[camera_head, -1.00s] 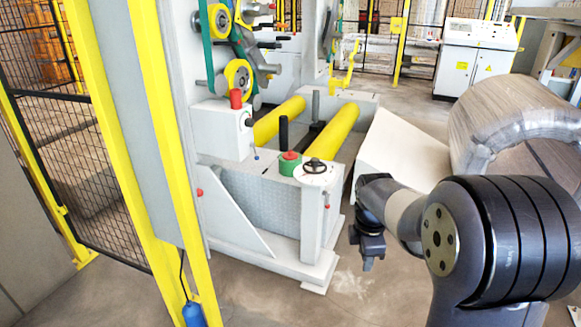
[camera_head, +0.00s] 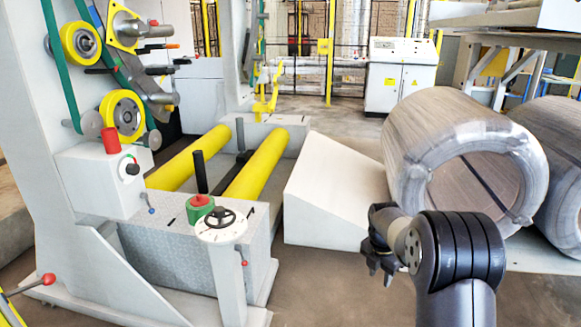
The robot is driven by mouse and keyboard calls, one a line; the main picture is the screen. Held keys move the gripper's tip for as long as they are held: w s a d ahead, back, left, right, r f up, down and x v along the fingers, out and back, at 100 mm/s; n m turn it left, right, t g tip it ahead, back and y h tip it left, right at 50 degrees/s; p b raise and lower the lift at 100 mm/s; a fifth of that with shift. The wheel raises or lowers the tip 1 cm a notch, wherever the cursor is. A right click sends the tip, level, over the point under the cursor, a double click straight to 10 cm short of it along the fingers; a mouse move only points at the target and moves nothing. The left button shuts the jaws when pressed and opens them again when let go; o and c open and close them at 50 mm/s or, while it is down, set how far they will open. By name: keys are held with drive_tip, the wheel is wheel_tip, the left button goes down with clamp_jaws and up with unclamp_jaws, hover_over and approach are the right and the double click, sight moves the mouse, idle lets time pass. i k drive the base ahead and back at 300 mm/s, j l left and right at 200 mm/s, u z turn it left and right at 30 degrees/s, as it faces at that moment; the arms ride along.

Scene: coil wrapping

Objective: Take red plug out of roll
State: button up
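A small green roll (camera_head: 200,213) sits on the front corner of the white machine frame. A red plug (camera_head: 201,201) shows at the roll's top, in its middle. My gripper (camera_head: 380,274) hangs fingers down over the floor, well to the right of the roll and apart from it. Its fingers are small and dark here, so I cannot tell whether they are open or shut. I see nothing held in it.
A black handwheel (camera_head: 221,218) stands right beside the roll. A red cylinder (camera_head: 110,140) tops the white box to the left. Two yellow rollers (camera_head: 257,163) lie behind. A white ramp (camera_head: 325,190) and large wrapped coils (camera_head: 440,130) are at right. Floor is bare before the ramp.

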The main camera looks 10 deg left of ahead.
sight(200, 201)
drive_tip(key=i+l, duration=0.15)
drive_tip(key=i, duration=0.4)
drive_tip(key=i+l, duration=0.1)
drive_tip(key=i, duration=0.4)
drive_tip(key=i+l+z, duration=0.1)
drive_tip(key=i, duration=0.45)
drive_tip(key=i+u, duration=0.4)
drive_tip(key=i+l+u, duration=0.1)
drive_tip(key=i+u, duration=0.25)
drive_tip(key=i+l+u, duration=0.2)
drive_tip(key=u, duration=0.2)
drive_tip(key=i+u, duration=0.3)
drive_tip(key=u, duration=0.15)
drive_tip(key=i+l+u, duration=0.1)
drive_tip(key=i+u, duration=0.2)
drive_tip(key=u, duration=0.2)
drive_tip(key=i+l+u, duration=0.25)
drive_tip(key=u, duration=0.2)
drive_tip(key=i+l+u, duration=0.2)
drive_tip(key=u, duration=0.25)
drive_tip(key=l, duration=0.1)
